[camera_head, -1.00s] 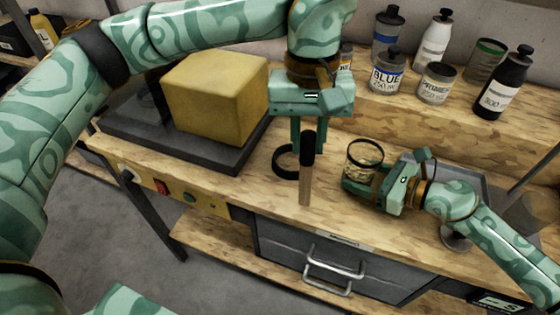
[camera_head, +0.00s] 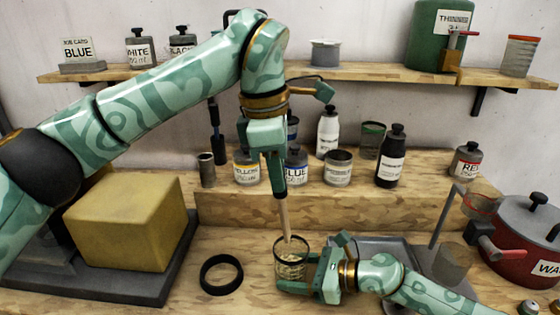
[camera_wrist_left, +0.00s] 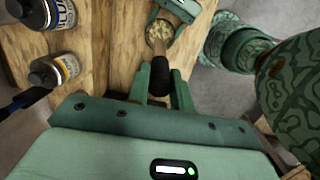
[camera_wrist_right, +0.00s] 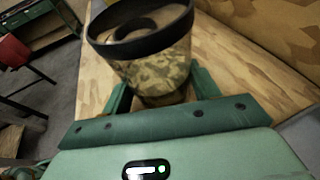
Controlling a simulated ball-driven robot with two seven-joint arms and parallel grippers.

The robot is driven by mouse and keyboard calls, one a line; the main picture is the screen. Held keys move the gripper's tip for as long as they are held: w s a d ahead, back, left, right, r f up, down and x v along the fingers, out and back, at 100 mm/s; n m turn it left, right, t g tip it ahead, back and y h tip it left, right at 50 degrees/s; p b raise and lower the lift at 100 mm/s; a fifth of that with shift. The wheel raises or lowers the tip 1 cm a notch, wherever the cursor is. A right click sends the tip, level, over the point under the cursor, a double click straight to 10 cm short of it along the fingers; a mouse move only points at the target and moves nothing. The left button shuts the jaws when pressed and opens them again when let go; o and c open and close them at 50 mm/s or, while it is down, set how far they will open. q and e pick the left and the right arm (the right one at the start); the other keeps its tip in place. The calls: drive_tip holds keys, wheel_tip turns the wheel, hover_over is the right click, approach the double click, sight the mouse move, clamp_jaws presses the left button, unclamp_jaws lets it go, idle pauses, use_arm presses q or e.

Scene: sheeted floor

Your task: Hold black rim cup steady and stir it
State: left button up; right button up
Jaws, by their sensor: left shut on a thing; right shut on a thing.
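The black rim cup (camera_head: 278,262) is a clear cup with mottled contents, upright low over the bench in the head view. My right gripper (camera_head: 308,277) is shut on its side. In the right wrist view the cup (camera_wrist_right: 155,70) sits between the fingers, its black rim toward the camera. My left gripper (camera_head: 275,185) is above the cup, shut on the black handle of a wooden stirring stick (camera_head: 285,218). The stick points down to the cup's mouth; how deep its tip sits is unclear. The left wrist view shows the black handle (camera_wrist_left: 160,78) between the fingers.
A black ring (camera_head: 221,274) lies on the bench left of the cup. A yellow block (camera_head: 125,225) stands on a dark slab at left. Paint jars and bottles (camera_head: 391,157) line the raised shelf behind. A red pot (camera_head: 525,240) is at right, beyond a grey tray (camera_head: 385,243).

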sight(284, 236)
use_arm(q)
drive_tip(key=shift+s+a+f, duration=0.1)
drive_tip(key=shift+a+f, duration=0.05)
drive_tip(key=shift+f, duration=0.3)
drive_tip(key=shift+s+a+f, duration=0.1)
drive_tip(key=shift+a+f, duration=0.05)
drive_tip(key=shift+f, duration=0.25)
drive_tip(key=shift+w+d+f, duration=0.15)
drive_tip(key=shift+d+f, duration=0.1)
drive_tip(key=shift+f, duration=1.45)
drive_tip(key=shift+w+d+f, duration=0.15)
drive_tip(key=shift+d+f, duration=0.1)
drive_tip(key=shift+f, duration=1.45)
drive_tip(key=shift+w+d+f, duration=0.15)
drive_tip(key=shift+d+f, duration=0.1)
drive_tip(key=shift+f, duration=1.45)
drive_tip(key=shift+d, duration=0.15)
